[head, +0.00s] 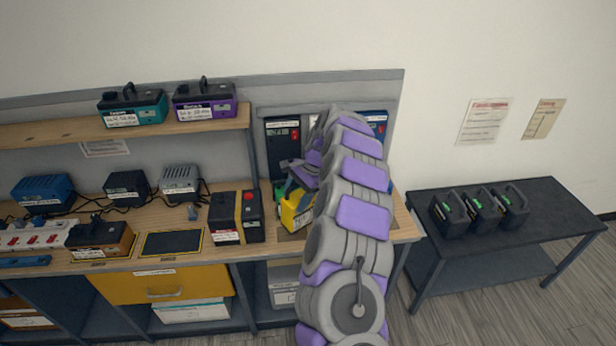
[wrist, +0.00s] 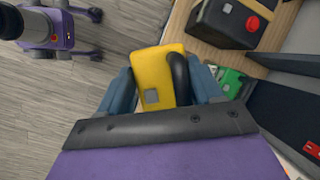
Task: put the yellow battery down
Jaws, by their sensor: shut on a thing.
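The yellow battery (wrist: 152,66) with a black handle is between the two blue-grey fingers of my gripper (wrist: 164,88) in the wrist view. My gripper is shut on it. In the head view the yellow battery (head: 296,213) shows at the right bay of the workbench (head: 405,226), near its front edge, partly hidden by my arm. My gripper (head: 300,186) is mostly hidden behind the arm there. I cannot tell whether the battery touches the bench top.
A black box with a red button (head: 236,216) stands left of the battery. A dark bordered mat (head: 172,243) lies bare beside a brown battery (head: 100,240). Teal (head: 133,107) and purple (head: 205,101) batteries sit on the shelf. Several black batteries (head: 480,212) stand on the right table.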

